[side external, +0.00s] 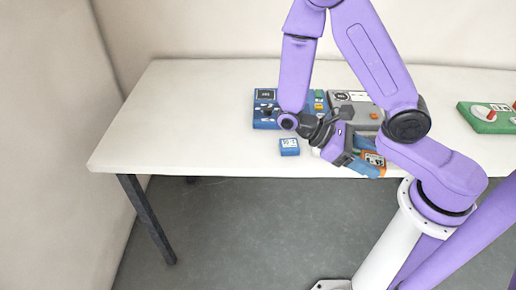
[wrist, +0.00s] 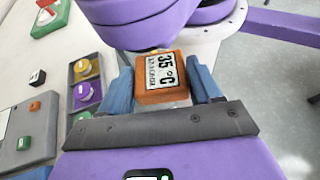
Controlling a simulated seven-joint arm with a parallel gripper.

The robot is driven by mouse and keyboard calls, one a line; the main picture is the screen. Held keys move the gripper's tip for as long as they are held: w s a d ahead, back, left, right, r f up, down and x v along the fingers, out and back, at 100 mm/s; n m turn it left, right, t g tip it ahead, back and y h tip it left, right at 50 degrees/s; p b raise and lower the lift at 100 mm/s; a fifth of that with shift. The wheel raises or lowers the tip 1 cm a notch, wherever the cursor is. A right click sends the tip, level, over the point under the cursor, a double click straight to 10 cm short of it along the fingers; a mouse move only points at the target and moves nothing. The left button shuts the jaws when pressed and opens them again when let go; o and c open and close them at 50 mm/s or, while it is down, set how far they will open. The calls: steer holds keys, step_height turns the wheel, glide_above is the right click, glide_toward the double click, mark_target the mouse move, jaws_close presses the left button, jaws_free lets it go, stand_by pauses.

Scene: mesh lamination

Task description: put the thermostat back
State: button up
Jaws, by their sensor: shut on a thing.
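The thermostat is a small orange block with a white display reading 35 °C. In the wrist view the thermostat (wrist: 161,92) sits between the two blue fingers of my gripper (wrist: 163,90), which is shut on it. In the side external view the thermostat (side external: 373,159) shows at the tips of my gripper (side external: 370,163), at the table's front edge. My gripper is tilted, pointing to the right towards my own base. Whether the thermostat touches anything below cannot be told.
A grey device (side external: 366,117) and a blue panel (side external: 263,123) stand on the white table (side external: 180,110) behind my gripper. A small blue block (side external: 289,147) lies near the front edge. A green device (side external: 482,124) is at the right. The table's left side is clear.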

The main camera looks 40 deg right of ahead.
steer(key=w+d+n+t+h, duration=0.2)
steer(key=w+n+t+h, duration=0.4)
steer(key=w+n+t, duration=0.15)
steer(key=n+t, duration=0.9)
glide_above(256, 152)
step_height(256, 152, down, 9)
steer(key=shift+s+d+r, duration=0.1)
steer(key=shift+s+r, duration=0.05)
steer(key=shift+f+t, duration=0.35)
steer(key=shift+f, duration=1.35)
steer(key=shift+f, duration=0.15)
steer(key=o, duration=1.2)
